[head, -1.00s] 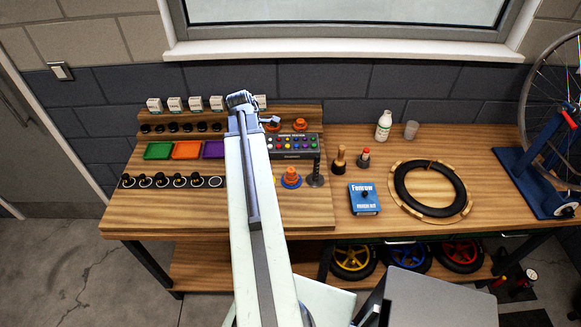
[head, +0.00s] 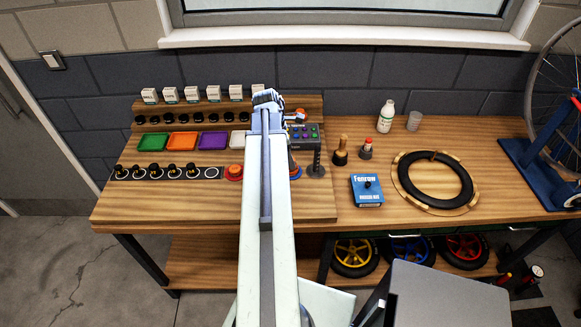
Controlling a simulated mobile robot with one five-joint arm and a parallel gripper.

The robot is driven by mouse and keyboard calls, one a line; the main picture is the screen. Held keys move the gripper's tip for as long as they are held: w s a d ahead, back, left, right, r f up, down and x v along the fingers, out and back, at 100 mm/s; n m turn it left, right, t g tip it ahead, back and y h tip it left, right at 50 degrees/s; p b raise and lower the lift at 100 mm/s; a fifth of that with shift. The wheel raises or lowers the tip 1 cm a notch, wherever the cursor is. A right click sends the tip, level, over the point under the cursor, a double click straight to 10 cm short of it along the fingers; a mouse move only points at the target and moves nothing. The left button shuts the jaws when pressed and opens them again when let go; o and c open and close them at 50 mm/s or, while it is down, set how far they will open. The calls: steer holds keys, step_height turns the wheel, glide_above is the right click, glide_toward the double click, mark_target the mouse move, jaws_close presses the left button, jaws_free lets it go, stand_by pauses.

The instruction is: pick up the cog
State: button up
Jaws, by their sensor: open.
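No part can be made out for sure as the cog at this size. An orange round piece with a dark red base (head: 234,172) sits on the board just left of my arm. Another round piece with a red and blue rim (head: 295,171) shows at the arm's right edge, partly hidden by it. A small orange piece (head: 300,113) stands on the rear ledge, right of my gripper. My gripper (head: 267,97) is over the rear ledge, open, with its fingers hardly distinguishable. My arm hides a strip of the board.
Green (head: 145,145), orange (head: 181,142) and purple (head: 212,141) trays lie left of my arm, with a row of black knobs (head: 172,171) in front. A button panel (head: 304,132), blue box (head: 366,189) and tyre ring (head: 435,181) lie right. Bare wood (head: 160,212) runs along the front.

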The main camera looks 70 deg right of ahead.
steer(key=shift+s+d+f, duration=0.1)
steer(key=shift+f, duration=0.5)
steer(key=shift+r, duration=0.15)
jaws_close()
steer(key=shift+r, duration=0.1)
